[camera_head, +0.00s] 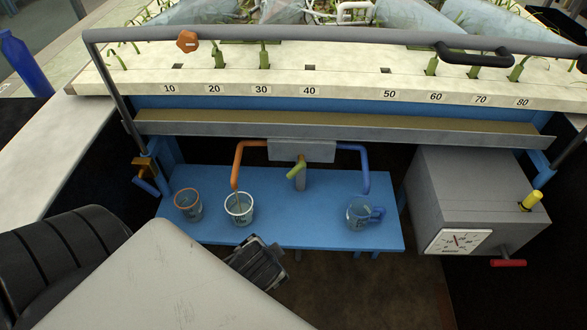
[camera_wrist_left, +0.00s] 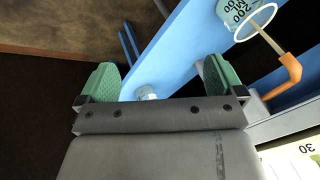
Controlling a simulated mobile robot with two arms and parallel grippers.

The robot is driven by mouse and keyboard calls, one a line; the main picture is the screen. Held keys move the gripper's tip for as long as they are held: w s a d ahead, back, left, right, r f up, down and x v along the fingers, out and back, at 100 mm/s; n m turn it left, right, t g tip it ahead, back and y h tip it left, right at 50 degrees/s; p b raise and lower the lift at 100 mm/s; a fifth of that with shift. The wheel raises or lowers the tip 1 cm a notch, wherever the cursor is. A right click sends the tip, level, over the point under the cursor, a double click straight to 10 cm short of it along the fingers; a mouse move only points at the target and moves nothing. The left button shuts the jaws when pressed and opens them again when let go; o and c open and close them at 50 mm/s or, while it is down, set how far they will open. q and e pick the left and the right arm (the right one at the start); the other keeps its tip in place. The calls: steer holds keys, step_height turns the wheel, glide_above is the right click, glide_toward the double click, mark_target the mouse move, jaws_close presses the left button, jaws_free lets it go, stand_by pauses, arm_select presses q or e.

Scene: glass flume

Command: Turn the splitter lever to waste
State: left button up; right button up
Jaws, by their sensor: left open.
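The splitter (camera_head: 317,151) is a grey box under the flume's front trough, with an orange spout (camera_head: 237,163) on its left and a blue spout (camera_head: 365,165) on its right. Its short yellow-green lever (camera_head: 296,171) sits at the front middle and slants down toward the left. I see no waste label. My left gripper (camera_head: 258,262) is at the front edge of the blue bench, below and left of the lever and apart from it. In the left wrist view its green-padded fingers (camera_wrist_left: 160,77) are spread and empty. The lever cannot be made out there. My right gripper is out of view.
On the blue bench (camera_head: 300,226) stand an orange-rimmed cup (camera_head: 188,205), a white-rimmed cup (camera_head: 239,209) beneath the orange spout, and a blue-handled cup (camera_head: 359,213) beneath the blue spout. The bench between the cups is clear.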

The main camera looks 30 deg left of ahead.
arm_select(q)
steer(key=w+a+r+m+t+y, duration=0.2)
steer(key=w+a+m+t+y, duration=0.3)
steer(key=w, duration=0.3)
steer(key=m+t+y, duration=0.1)
steer(key=m+t, duration=0.5)
steer(key=m, duration=0.4)
glide_toward(293, 170)
steer(key=p+x, duration=0.1)
steer(key=x, duration=0.8)
steer(key=shift+w+a, duration=0.1)
steer(key=shift+w, duration=0.2)
steer(key=shift+w+a, duration=0.25)
steer(key=shift+w, duration=0.1)
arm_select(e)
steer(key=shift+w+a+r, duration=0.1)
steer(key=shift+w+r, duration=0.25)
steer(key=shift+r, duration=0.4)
